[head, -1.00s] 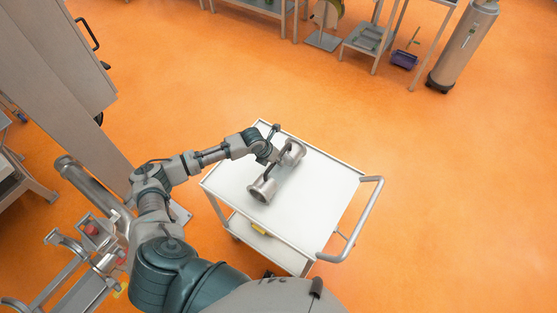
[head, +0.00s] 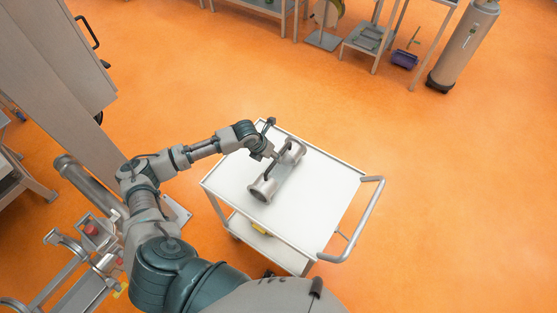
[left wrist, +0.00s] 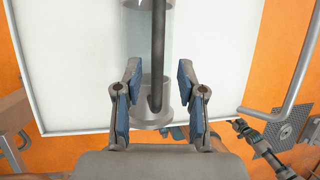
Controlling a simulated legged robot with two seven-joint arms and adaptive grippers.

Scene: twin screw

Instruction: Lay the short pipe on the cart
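The short pipe (head: 282,177), a see-through tube with grey flanged ends and a dark rod along it, lies on its side on the white top of the cart (head: 325,185). The flange (left wrist: 150,113) appears between the fingers; the height gap is hard to judge.
The cart has a bent push handle (head: 358,225) on its right and a lower shelf. A grey cabinet (head: 65,50) and a metal frame with red knobs (head: 92,230) stand at left. Orange floor is clear right of the cart.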

